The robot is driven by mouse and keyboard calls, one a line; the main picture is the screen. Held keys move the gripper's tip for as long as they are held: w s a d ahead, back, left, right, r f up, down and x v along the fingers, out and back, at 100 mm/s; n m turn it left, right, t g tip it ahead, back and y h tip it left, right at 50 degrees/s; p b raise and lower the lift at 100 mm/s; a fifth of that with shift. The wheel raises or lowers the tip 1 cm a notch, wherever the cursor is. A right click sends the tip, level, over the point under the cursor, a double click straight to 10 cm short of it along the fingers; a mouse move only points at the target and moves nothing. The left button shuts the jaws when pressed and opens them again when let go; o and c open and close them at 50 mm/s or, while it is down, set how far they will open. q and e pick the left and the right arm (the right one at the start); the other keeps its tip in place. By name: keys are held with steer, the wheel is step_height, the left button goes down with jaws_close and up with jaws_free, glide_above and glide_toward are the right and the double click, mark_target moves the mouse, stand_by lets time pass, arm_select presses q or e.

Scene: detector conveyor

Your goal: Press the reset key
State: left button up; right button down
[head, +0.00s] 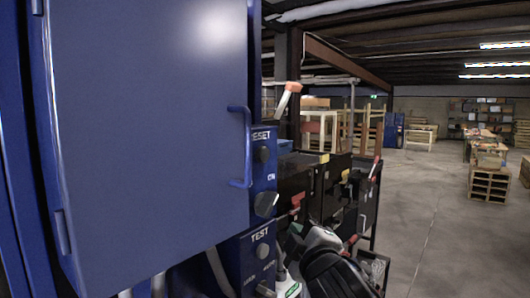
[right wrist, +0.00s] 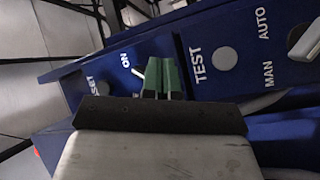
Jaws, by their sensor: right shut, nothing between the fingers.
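The reset key is a dark round button (head: 263,154) under the RESET label on the blue panel, right of the door handle in the head view. In the right wrist view the reset key (right wrist: 97,86) is a grey disc at the left, beside the partly hidden label. My right gripper (right wrist: 162,77) is shut and empty, its green fingers in front of the panel between the reset key and the TEST button (right wrist: 223,58). The fingers appear apart from the reset key, overlapping the ON switch area. My left gripper is not in view.
A large blue door (head: 150,130) with a bar handle (head: 244,147) stands left of the panel and juts toward me. A rotary switch (head: 266,204) sits below the reset key. Dark cabinets (head: 310,185) with levers stand to the right. Open floor (head: 430,220) lies beyond.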

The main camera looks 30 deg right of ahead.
mark_target(263, 155)
steer(key=s+d+r+n+t+h, duration=0.1)
steer(key=s+d+r+t+h, duration=0.1)
steer(key=r, duration=1.2)
steer(key=shift+s+t, duration=0.9)
steer(key=shift+s, duration=0.15)
steer(key=shift+r, duration=0.1)
steer(key=shift+a, duration=0.1)
steer(key=w+a, duration=0.3)
steer(key=w, duration=0.5)
steer(key=shift+a+p, duration=0.15)
steer(key=shift+p, duration=0.25)
steer(key=shift+w, duration=0.15)
steer(key=shift+w+a, duration=0.15)
steer(key=shift+w, duration=0.15)
